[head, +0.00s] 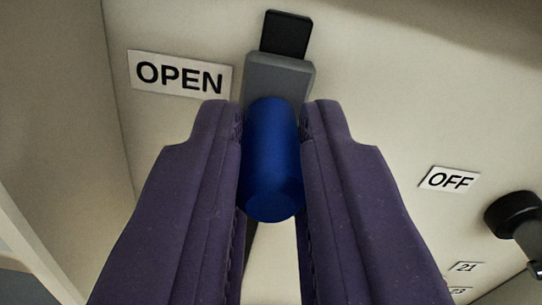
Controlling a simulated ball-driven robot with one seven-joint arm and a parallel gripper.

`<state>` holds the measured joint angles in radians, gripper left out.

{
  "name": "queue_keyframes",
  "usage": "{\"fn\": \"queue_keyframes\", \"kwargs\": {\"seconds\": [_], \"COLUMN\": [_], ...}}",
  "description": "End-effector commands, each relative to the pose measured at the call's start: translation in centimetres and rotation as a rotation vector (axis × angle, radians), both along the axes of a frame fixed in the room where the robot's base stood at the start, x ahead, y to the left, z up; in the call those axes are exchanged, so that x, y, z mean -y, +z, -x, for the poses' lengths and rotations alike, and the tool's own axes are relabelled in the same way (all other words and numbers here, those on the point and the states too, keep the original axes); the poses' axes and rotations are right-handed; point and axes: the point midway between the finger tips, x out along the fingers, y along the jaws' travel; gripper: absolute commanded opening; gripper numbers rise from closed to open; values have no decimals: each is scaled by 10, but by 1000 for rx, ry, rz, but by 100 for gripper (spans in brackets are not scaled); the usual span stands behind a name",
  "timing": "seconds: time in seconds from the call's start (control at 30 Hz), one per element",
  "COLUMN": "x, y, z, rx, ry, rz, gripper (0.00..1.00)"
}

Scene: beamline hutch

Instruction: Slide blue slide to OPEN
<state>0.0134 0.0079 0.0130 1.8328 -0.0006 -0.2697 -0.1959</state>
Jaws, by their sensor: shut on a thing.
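The blue slide (272,165) is a blue cylindrical knob in the middle of the head view. It stands out from a grey carriage block (279,78) on a dark rail (286,35) fixed to a pale panel. My gripper (271,118) has its two purple fingers on either side of the blue knob and is shut on it. The OPEN label (180,75) is on the panel to the left of the grey block, roughly level with it. The rail below the knob is mostly hidden by the knob and the fingers.
An OFF label (450,179) is on the panel at the right. A black knob (513,213) sticks out near the right edge, with small number labels (466,267) below it. The pale panel (390,70) between the rail and the OFF label is bare.

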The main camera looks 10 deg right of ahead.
Motion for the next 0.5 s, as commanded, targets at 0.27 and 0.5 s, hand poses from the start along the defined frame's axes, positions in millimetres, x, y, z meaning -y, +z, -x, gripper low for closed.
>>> {"fn": "queue_keyframes", "kwargs": {"seconds": [0.27,0.5], "x": [0,0], "y": [1,1], "z": [0,0], "rx": [2,1], "ry": [0,0], "rz": [0,0], "gripper": [0,44]}}
